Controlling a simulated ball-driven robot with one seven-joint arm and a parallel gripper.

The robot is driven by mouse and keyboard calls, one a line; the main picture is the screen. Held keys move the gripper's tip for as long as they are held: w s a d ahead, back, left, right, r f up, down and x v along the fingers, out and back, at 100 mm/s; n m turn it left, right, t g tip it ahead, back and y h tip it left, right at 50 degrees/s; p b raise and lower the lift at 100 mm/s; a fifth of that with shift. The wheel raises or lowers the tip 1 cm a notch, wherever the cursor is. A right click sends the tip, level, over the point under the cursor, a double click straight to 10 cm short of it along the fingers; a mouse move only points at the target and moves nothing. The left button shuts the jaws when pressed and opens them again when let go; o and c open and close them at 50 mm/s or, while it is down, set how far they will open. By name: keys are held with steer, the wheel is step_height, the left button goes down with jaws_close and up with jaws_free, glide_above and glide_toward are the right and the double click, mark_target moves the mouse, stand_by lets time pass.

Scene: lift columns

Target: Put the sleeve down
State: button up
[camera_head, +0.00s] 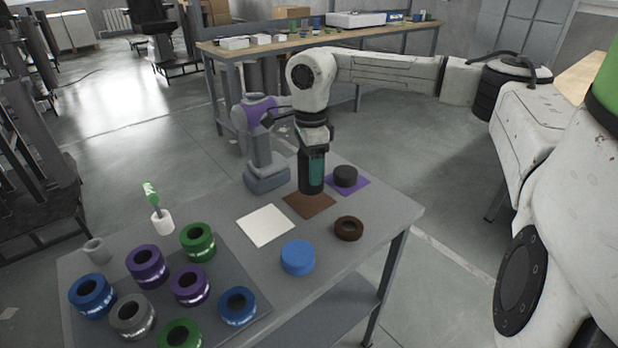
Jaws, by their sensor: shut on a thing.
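My gripper (315,146) points down over the table and is shut on a dark upright cylinder with a teal panel (316,170), which I take to be the sleeve. Its lower end is over the back part of a brown square mat (309,206). I cannot tell whether it touches the mat. The fingertips are small and dark against the cylinder, so the exact grip is hard to see.
Right of the cylinder is a black puck (345,176) on a purple mat (361,187). A drill-like tool (266,177) stands left. In front are a brown ring (349,228), a blue cylinder (298,258) and a bare white mat (265,225). Several coloured rings fill a dark tray (228,267).

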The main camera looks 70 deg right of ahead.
steer(key=shift+w+d+f, duration=0.15)
steer(key=shift+d+f, duration=0.05)
steer(key=shift+f, duration=0.6)
steer(key=shift+w+d+f, duration=0.15)
steer(key=shift+d+f, duration=0.1)
steer(key=shift+f, duration=0.5)
steer(key=shift+w+d+f, duration=0.15)
steer(key=shift+d+f, duration=0.05)
steer(key=shift+f, duration=0.6)
steer(key=shift+f, duration=0.15)
steer(key=o, duration=1.2)
step_height(320, 180, up, 12)
steer(key=shift+r, duration=0.15)
steer(key=shift+r, duration=0.1)
